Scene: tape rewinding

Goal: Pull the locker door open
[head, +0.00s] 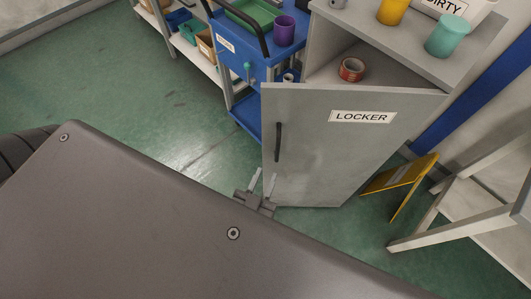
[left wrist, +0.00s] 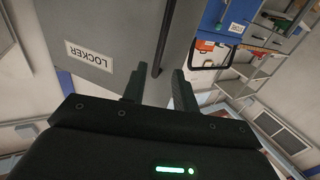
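The grey locker door (head: 340,140) stands partly open, swung out from its left edge, with a white "LOCKER" label (head: 362,117). Its dark vertical bar handle (head: 278,142) is near the left edge. The door and handle (left wrist: 165,40) also show in the left wrist view. My left gripper (head: 264,182) is open, with its fingers apart, just below the handle in the head view. In the left wrist view the handle's end appears between the fingertips (left wrist: 157,80); I cannot tell whether they touch it. My right gripper is not in view.
A red tape roll (head: 351,69) sits inside the locker, behind the door. Yellow (head: 393,11) and teal (head: 446,36) cups stand on top. A blue cart (head: 238,60) is at the left and a yellow folded sign (head: 402,183) at the right. The green floor at left is clear.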

